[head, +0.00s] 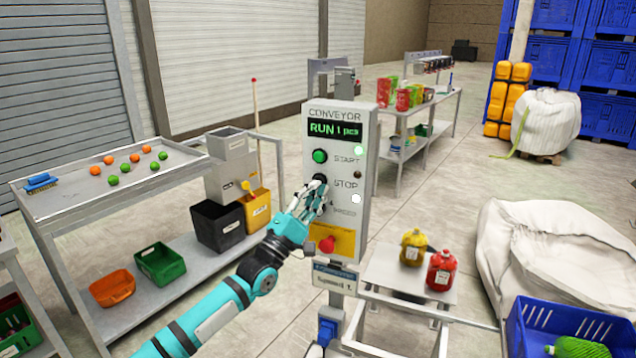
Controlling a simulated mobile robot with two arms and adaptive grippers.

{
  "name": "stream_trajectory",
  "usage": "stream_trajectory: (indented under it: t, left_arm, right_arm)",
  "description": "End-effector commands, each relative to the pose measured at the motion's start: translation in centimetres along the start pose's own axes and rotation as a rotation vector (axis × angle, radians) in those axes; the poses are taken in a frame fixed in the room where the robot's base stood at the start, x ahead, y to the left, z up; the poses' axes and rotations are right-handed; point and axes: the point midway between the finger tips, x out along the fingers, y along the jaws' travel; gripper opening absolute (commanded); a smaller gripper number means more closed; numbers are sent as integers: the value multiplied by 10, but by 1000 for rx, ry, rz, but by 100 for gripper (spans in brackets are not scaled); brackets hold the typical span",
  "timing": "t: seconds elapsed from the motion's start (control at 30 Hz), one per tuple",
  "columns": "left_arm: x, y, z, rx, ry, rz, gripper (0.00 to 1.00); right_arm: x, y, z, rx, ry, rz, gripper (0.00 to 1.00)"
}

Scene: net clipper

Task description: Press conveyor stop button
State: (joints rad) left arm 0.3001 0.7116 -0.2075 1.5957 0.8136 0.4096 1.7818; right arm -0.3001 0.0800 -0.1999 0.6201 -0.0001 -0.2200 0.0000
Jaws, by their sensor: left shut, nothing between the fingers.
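The grey conveyor control panel (345,150) stands upright in the middle of the head view. Its screen (334,129) reads "RUN 1 pcs". A round green START button (320,156) sits below the screen. Below it, beside the label STOP, is a dark button (319,179), partly hidden by my left gripper. My left gripper (319,188) is shut and empty, with its fingertips at the STOP button. I cannot tell whether they touch it. A red mushroom button (327,244) on a yellow plate is lower on the panel. My right gripper is not in view.
A metal table (60,204) with orange and green balls is at left. A small platform (385,262) right of the panel holds a yellow and a red bottle. A white sack (545,250) and a blue crate (570,325) are at right.

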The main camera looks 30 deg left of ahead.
Motion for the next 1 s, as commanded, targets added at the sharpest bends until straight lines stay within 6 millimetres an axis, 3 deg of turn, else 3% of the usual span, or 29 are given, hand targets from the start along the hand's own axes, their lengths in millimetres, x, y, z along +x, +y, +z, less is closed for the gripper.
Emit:
stream_trajectory:
  t: [1.0]
  left_arm:
    - [7,-3,-4,0,0,0,0]
  right_arm:
    - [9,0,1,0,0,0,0]
